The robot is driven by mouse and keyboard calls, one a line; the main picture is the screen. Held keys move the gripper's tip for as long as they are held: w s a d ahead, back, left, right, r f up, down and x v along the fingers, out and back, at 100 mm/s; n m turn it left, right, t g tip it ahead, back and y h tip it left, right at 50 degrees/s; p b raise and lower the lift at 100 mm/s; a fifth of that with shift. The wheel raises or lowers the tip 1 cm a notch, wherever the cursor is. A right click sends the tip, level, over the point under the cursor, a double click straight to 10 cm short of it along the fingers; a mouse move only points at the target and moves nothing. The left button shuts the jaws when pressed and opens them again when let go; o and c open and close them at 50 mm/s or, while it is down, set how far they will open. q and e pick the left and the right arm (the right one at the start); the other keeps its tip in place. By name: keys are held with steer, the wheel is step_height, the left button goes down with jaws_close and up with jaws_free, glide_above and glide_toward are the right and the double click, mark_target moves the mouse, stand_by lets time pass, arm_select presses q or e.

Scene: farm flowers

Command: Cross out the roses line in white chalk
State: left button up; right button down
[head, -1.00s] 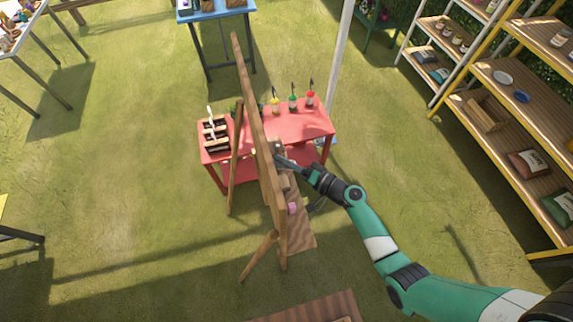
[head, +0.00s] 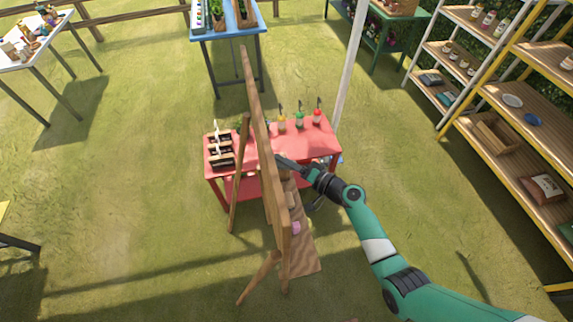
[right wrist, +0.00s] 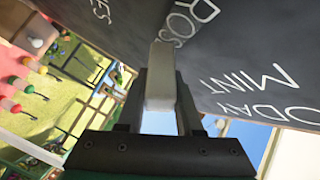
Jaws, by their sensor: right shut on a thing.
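The blackboard stands on a wooden easel (head: 268,170), seen nearly edge-on in the head view. In the right wrist view the dark board (right wrist: 235,45) fills the upper right, with white lettering. It reads "ROS" (right wrist: 187,22), "MINT" and part of "TODAY"; the rest of the roses line is hidden or cut off. My right gripper (head: 280,160) is at the board's right face. It is shut on a thick white chalk (right wrist: 160,78), whose end lies near the "ROS" letters. I cannot tell whether it touches the board. My left gripper is out of view.
A pink piece (head: 295,228) sits low on the easel's right side. A red table (head: 318,145) with bottles and a small crate (head: 221,153) stands behind. Shelves (head: 510,100) line the right.

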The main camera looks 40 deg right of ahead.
steer(key=w, duration=0.1)
steer(key=w+d+b, duration=0.1)
steer(key=b, duration=0.1)
steer(key=shift+w+d, duration=0.25)
steer(key=shift+w, duration=0.15)
